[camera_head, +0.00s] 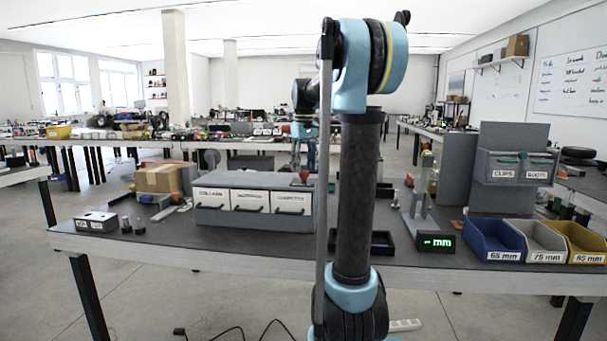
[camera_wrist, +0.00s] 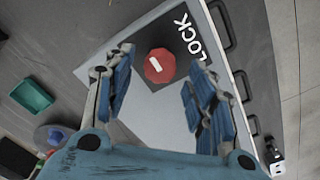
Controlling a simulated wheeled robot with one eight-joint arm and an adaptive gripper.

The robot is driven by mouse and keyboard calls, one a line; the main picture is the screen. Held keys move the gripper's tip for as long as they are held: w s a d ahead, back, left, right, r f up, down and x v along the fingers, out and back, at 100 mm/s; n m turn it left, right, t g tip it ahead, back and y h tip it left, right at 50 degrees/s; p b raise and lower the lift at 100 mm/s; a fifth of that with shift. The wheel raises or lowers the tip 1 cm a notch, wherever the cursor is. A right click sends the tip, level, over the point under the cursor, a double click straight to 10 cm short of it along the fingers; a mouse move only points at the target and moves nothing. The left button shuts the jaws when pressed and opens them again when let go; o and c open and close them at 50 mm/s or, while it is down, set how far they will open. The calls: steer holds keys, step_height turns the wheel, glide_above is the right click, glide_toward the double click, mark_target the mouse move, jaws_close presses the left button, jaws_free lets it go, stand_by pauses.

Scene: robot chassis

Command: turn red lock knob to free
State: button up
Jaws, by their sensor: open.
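The red lock knob (camera_wrist: 159,66) is an eight-sided disc with a white pointer bar, set on a dark plate on top of the grey drawer cabinet (camera_head: 254,180). The white word LOCK (camera_wrist: 188,36) is printed beside it, and the bar slants roughly up-left to down-right. No FREE mark shows. In the head view, the red knob (camera_head: 304,175) is small, near the cabinet's right end. My gripper (camera_wrist: 160,60) is open, its blue-padded fingers spread to either side of the knob in the picture. I cannot tell any contact. In the head view my arm hides much of this area.
Three labelled white drawers (camera_head: 249,201) front the cabinet. A cardboard box (camera_head: 159,178) is to its left. A dark tray (camera_head: 378,243), a green display (camera_head: 436,242) and blue, grey and yellow bins (camera_head: 494,241) are to its right. A green tray (camera_wrist: 32,96) shows in the wrist view.

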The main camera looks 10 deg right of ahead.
mark_target(304, 171)
step_height(304, 171, up, 9)
stand_by(0.3)
steer(key=shift+f, duration=0.15)
steer(key=s+f+m+t, duration=0.2)
steer(key=s+f+m, duration=0.3)
steer(key=s+f, duration=2.9)
steer(key=shift+s+d+f, duration=0.2)
steer(key=shift+s+f, duration=0.15)
steer(key=shift+s, duration=0.05)
steer(key=shift+w+f, duration=0.2)
steer(key=shift+w, duration=0.25)
